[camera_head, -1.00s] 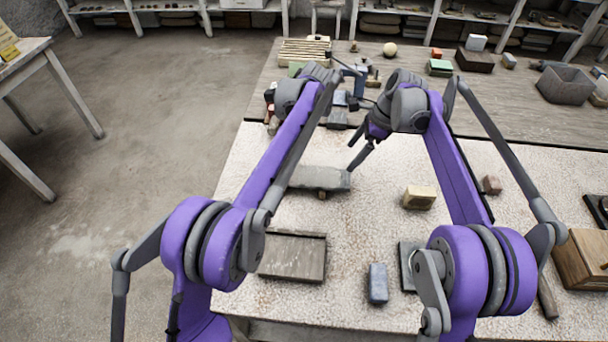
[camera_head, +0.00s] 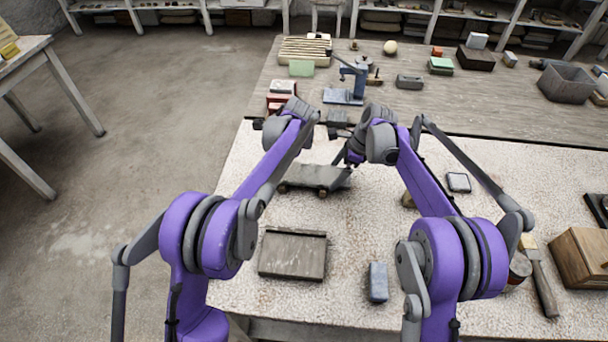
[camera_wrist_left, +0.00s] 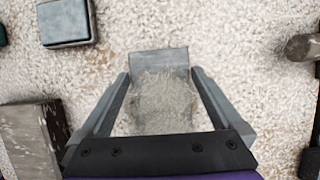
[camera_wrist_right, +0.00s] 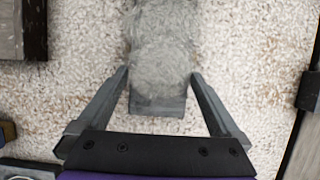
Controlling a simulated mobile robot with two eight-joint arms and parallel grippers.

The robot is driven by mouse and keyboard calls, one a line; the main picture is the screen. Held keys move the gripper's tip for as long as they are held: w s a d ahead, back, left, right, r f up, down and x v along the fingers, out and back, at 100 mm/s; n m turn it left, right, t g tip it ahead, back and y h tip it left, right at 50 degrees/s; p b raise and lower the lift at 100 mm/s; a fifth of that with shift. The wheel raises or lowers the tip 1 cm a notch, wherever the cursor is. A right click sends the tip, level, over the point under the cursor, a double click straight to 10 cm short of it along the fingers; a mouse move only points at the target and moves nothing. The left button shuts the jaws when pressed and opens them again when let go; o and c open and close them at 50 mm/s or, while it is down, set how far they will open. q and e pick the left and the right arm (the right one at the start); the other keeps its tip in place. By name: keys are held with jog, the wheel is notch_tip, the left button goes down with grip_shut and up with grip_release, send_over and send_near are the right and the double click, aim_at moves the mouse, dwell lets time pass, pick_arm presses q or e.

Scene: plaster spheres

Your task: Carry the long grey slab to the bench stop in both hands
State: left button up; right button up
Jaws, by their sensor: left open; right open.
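The long grey slab (camera_head: 318,177) lies on the pale speckled bench top, left of centre in the head view. My right gripper (camera_head: 345,165) is at the slab's right end. In the right wrist view, its open fingers (camera_wrist_right: 160,75) stand on either side of the slab's end (camera_wrist_right: 160,50). In the left wrist view, my left gripper (camera_wrist_left: 160,72) is open, with the slab (camera_wrist_left: 163,92) between its fingers. The left fingers are mostly hidden in the head view. A wooden board with a raised strip (camera_head: 293,258) lies nearer me; I cannot tell if it is the bench stop.
A blue-grey block (camera_head: 378,282) lies right of the board. A dark-rimmed grey block (camera_head: 458,182) and a brush (camera_head: 540,278) lie further right, with a wooden box (camera_head: 582,258). A blue tool stand (camera_head: 350,88) is behind. Bench top between slab and board looks clear.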

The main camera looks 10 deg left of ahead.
pick_arm(q)
grip_shut()
pick_arm(e)
grip_shut()
